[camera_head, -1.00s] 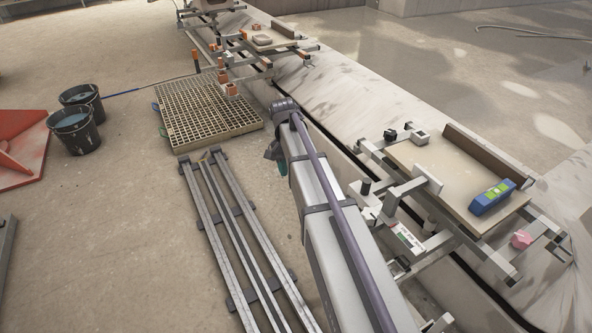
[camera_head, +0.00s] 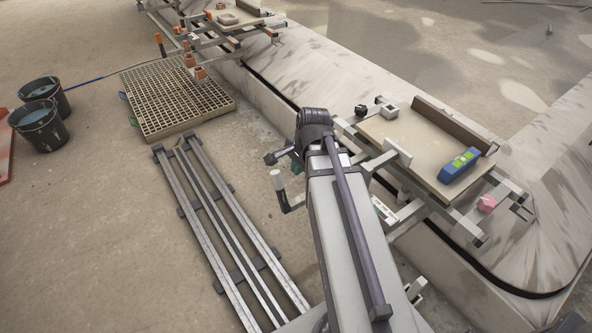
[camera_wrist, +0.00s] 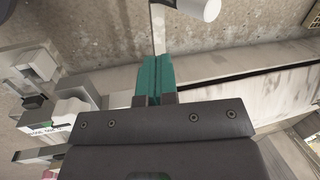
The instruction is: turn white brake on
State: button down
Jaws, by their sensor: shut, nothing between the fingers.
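My gripper (camera_wrist: 153,82) has teal fingers, closed together with nothing between them. In the head view it (camera_head: 297,167) is mostly hidden behind my arm, beside the carousel's near side. A pale cylindrical handle (camera_head: 277,180) on a dark bent bar stands to its left. A white cylinder (camera_wrist: 200,8) is at the top of the wrist view, apart from the fingertips. A white fitting with a printed label (camera_head: 384,209) sits under the near platform; a label (camera_wrist: 45,130) also shows left of the gripper. I cannot tell which part is the white brake, or its setting.
The near platform (camera_head: 376,122) carries a blue tool (camera_head: 459,165) with a green patch. A pink piece (camera_head: 487,204) is at its lower right. Floor rails (camera_head: 205,215), a grate (camera_head: 140,125) and two buckets (camera_head: 40,125) are to the left.

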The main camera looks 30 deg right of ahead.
aim_at(273, 171)
jog(key=w+f+b, duration=0.1)
jog(key=f+b, duration=0.1)
jog(key=f, duration=0.1)
jog(key=w+a+f+b, duration=0.1)
jog(key=w+f+b, duration=0.2)
jog(key=f+b, duration=0.2)
jog(key=shift+w+a+f, duration=0.2)
jog(key=shift+a+f, duration=0.15)
jog(key=shift+w+a, duration=0.2)
jog(key=shift+w, duration=0.1)
jog(key=shift+w+f+g, duration=0.2)
jog(key=shift+w+g, duration=0.5)
jog(key=shift+w, duration=0.35)
jog(key=shift+w+a+f+b, duration=0.1)
jog(key=shift+w+f+b, duration=0.25)
jog(key=shift+w, duration=0.35)
jog(key=shift+w+a+f+b, duration=0.1)
jog(key=shift+w+f+b, duration=0.25)
jog(key=shift+w, duration=0.4)
jog(key=shift+w+f+b, duration=0.25)
jog(key=shift+w+b, duration=0.2)
jog(key=shift+w, duration=0.35)
